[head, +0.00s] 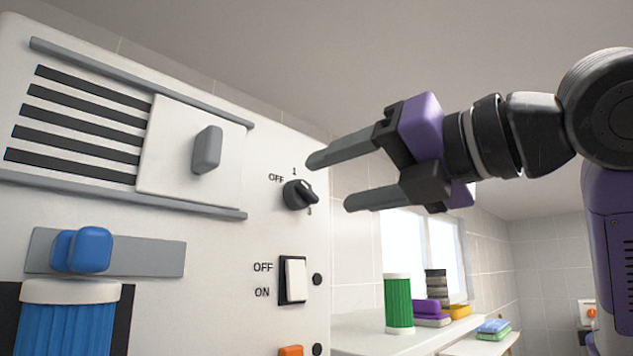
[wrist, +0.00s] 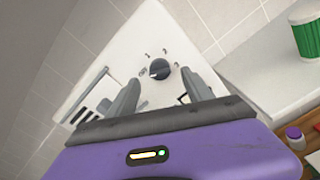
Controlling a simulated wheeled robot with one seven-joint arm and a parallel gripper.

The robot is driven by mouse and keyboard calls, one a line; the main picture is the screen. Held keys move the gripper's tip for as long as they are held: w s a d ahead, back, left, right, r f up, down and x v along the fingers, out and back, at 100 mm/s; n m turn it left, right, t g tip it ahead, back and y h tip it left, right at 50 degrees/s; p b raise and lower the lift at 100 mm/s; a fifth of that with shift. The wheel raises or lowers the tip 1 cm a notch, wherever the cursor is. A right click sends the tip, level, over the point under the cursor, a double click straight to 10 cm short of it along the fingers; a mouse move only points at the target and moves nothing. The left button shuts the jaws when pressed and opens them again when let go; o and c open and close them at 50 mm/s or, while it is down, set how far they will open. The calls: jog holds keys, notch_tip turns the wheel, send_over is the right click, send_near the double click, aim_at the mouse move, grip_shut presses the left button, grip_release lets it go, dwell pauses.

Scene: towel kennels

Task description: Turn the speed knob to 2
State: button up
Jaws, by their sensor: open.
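The speed knob (head: 299,194) is a round black dial on the white panel, with OFF and 1 printed around it and another mark partly hidden at its lower right. In the wrist view the knob (wrist: 160,70) shows a white pointer line toward its left side, near the OFF label. My gripper (head: 328,182) is open and empty, its two grey fingers pointing at the panel, to the right of the knob and apart from it. In the wrist view the knob lies beyond and between the fingertips (wrist: 162,88).
Below the knob is a white OFF/ON rocker switch (head: 294,280). A sliding panel with a grey handle (head: 206,150) and a blue clamp (head: 82,249) are at left. A green canister (head: 398,304) stands on the counter at right. Space before the knob is free.

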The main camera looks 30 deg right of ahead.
aim_at(302, 193)
jog(key=shift+p+x, duration=0.75)
jog(key=shift+x, duration=1.9)
grip_shut()
